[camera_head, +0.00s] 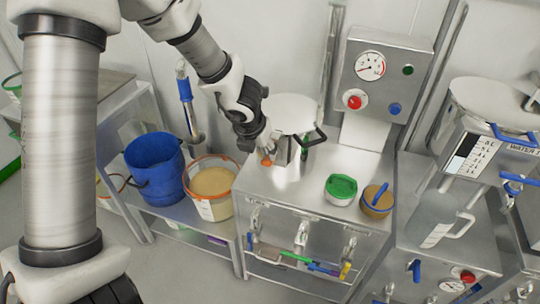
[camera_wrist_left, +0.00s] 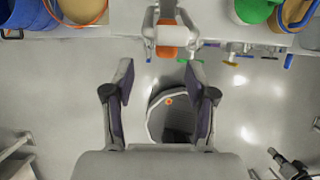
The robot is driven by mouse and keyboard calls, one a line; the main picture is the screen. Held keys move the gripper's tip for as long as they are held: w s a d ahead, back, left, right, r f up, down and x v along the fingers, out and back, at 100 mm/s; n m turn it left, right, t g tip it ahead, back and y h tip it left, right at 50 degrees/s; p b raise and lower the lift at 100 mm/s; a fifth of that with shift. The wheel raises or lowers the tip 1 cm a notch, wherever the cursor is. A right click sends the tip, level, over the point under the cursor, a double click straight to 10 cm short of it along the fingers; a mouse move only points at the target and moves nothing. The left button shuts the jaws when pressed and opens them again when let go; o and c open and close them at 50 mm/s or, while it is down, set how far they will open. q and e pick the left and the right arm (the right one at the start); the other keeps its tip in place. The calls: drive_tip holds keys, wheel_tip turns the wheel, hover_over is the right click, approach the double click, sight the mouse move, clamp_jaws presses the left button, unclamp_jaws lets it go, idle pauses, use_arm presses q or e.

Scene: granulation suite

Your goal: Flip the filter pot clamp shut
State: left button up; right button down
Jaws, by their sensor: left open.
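The filter pot, with a pale round lid (camera_head: 292,112), stands on the metal bench. A metal clamp (camera_head: 282,150) with an orange tip (camera_head: 266,159) is at its front left. In the left wrist view, the clamp's orange part (camera_wrist_left: 173,36) sits in a metal bracket at the top, just beyond my fingertips. My left gripper (camera_head: 258,137) comes down from the upper left, close to the clamp. In the left wrist view, its fingers (camera_wrist_left: 160,68) are spread with nothing between them. Contact with the clamp cannot be told. My right gripper is not visible.
A blue bucket (camera_head: 154,165) and an orange-rimmed bucket (camera_head: 210,182) stand left of the bench. A green-filled tub (camera_head: 341,188) and a tan tub (camera_head: 377,202) stand right of the pot. A gauge panel (camera_head: 385,72) rises behind. Taps (camera_head: 302,236) line the bench front.

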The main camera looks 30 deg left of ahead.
sight(267, 159)
use_arm(q)
drive_tip(key=w+f, duration=0.1)
drive_tip(key=w+f+b, duration=0.1)
drive_tip(key=f, duration=0.1)
drive_tip(key=w+f, duration=0.1)
drive_tip(key=f, duration=0.1)
drive_tip(key=shift+w+d+f+b, duration=0.2)
drive_tip(key=shift+d+f+b, duration=0.05)
drive_tip(key=shift+d+b, duration=0.15)
drive_tip(key=shift+a+f, duration=0.15)
drive_tip(key=shift+f, duration=0.1)
drive_tip(key=shift+s+a+r, duration=0.1)
drive_tip(key=shift+s+a, duration=0.15)
drive_tip(key=shift+a, duration=0.05)
drive_tip(key=shift+w+d, duration=0.1)
drive_tip(key=shift+d, duration=0.05)
drive_tip(key=c, duration=0.5)
clamp_jaws()
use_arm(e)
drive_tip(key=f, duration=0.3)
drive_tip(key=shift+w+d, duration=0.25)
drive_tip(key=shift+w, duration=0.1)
